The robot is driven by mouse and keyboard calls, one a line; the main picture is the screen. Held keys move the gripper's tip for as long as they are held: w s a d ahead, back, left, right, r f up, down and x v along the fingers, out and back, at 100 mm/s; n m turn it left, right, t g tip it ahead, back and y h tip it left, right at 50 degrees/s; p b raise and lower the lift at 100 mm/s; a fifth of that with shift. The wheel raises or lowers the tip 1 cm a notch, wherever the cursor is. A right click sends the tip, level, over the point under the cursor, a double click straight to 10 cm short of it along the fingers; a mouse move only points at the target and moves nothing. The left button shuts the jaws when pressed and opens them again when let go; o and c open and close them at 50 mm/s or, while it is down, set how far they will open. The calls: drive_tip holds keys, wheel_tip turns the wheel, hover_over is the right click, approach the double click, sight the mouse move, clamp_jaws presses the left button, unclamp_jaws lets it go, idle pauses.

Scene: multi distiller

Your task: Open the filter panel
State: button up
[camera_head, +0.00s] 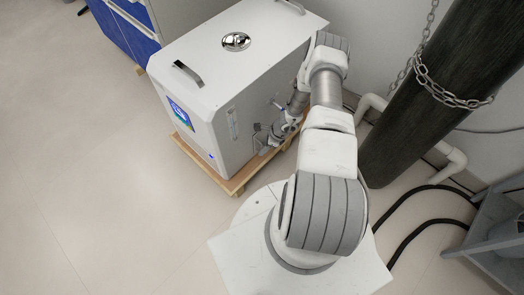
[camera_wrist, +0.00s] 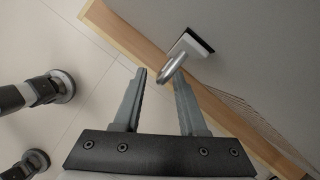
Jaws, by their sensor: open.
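The white distiller cabinet (camera_head: 215,85) stands on a wooden pallet, and my arm reaches to its right-hand side. A shiny metal handle (camera_wrist: 174,66) on a white and black mount sticks out from the cabinet's grey side (camera_wrist: 240,40) in the wrist view. My gripper (camera_wrist: 160,72) is open and empty, with its fingertips close to the handle. The handle's end lies near the right fingertip; I cannot tell whether they touch. A mesh-like vented area (camera_wrist: 245,115) shows right of the right finger. In the head view my gripper (camera_head: 262,138) is small beside the cabinet, and the handle is hidden.
The wooden pallet (camera_head: 235,187) sticks out along the cabinet's base. A dark gas cylinder (camera_head: 440,85) with a chain stands at right, near white pipes and black hoses (camera_head: 415,215). A blue cabinet (camera_head: 125,30) is at upper left. The floor at left is clear.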

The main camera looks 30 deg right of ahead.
drive_tip(key=shift+x, duration=0.8)
clamp_jaws()
idle(0.9)
